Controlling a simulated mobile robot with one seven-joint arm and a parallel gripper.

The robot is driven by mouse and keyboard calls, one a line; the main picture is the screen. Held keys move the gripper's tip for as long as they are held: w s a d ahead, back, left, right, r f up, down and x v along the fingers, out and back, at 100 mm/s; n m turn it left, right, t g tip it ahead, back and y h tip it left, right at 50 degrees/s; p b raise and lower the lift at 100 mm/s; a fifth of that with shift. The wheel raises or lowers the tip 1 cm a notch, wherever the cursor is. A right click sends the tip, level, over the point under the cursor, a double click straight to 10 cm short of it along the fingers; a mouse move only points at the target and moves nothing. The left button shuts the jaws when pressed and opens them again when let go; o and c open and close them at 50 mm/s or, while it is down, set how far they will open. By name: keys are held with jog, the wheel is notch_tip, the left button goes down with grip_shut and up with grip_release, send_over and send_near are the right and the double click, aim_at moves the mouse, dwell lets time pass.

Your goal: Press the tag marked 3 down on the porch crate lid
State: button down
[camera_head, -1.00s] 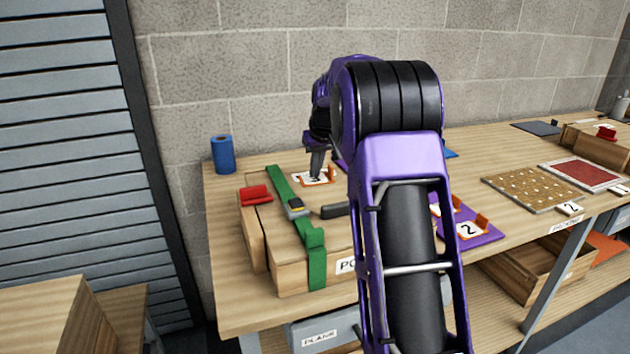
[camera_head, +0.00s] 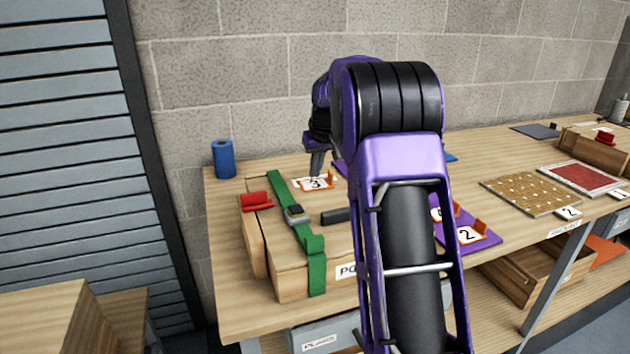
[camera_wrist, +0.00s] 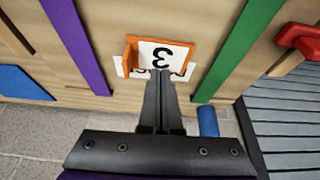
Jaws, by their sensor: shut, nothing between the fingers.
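The tag marked 3 (camera_head: 317,184) is white with an orange edge and an orange upright tab. It lies on the lid of the wooden porch crate (camera_head: 290,262), over a white printed patch that shows past its edges. In the wrist view the tag (camera_wrist: 162,52) appears upside down, just beyond my fingertips. My gripper (camera_head: 316,174) is shut and empty, its tips at the tag's far edge. In the wrist view the closed fingers (camera_wrist: 160,76) overlap the patch beside the tag; I cannot tell whether they touch.
A green strap (camera_head: 295,215) with a buckle crosses the lid on the left, near a red clamp (camera_head: 256,201). A blue roll (camera_head: 223,159) stands behind the crate. My arm hides part of the lid.

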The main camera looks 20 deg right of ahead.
notch_tip(320, 180, up, 6)
jog(key=p, duration=0.4)
dwell(0.5)
